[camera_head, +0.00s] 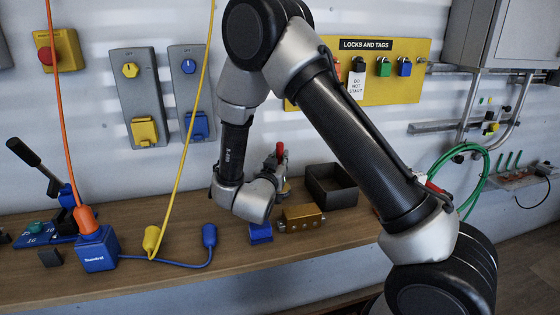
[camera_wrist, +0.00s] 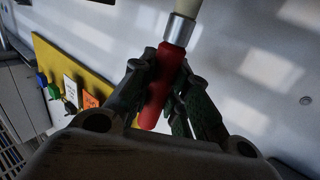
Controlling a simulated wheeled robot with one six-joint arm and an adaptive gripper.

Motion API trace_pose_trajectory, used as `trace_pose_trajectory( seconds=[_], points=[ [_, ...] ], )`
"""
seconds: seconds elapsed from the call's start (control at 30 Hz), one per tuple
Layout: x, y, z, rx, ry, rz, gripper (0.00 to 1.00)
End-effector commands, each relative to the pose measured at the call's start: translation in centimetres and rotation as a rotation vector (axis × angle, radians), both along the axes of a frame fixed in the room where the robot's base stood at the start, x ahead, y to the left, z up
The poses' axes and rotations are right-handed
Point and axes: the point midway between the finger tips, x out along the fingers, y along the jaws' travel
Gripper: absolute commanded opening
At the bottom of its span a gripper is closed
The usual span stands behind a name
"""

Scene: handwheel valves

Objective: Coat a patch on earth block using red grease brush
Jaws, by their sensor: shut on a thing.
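The red grease brush shows in the wrist view, with a red handle (camera_wrist: 160,88), a silver collar and a pale end running out of the top of the picture. My gripper (camera_wrist: 166,74) is shut on the red handle. The wrist view does not show this block, and no contact with the brush can be seen.
A small blue block (camera_head: 260,232) stands just left of the brass block. A black open box (camera_head: 331,186) is behind it. A blue cube (camera_head: 97,249), cables and a blue lever device (camera_head: 46,182) lie left. A yellow lock board (camera_head: 415,88) hangs on the wall.

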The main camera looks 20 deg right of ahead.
Motion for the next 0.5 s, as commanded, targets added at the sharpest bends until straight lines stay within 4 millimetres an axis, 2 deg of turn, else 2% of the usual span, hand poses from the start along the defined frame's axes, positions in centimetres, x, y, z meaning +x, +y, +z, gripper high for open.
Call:
trace_pose_trajectory(
  seconds=[0.5],
  points=[
    [0.02, 0.01, -0.42, 0.000, 0.000, 0.000, 0.00]
  ],
)
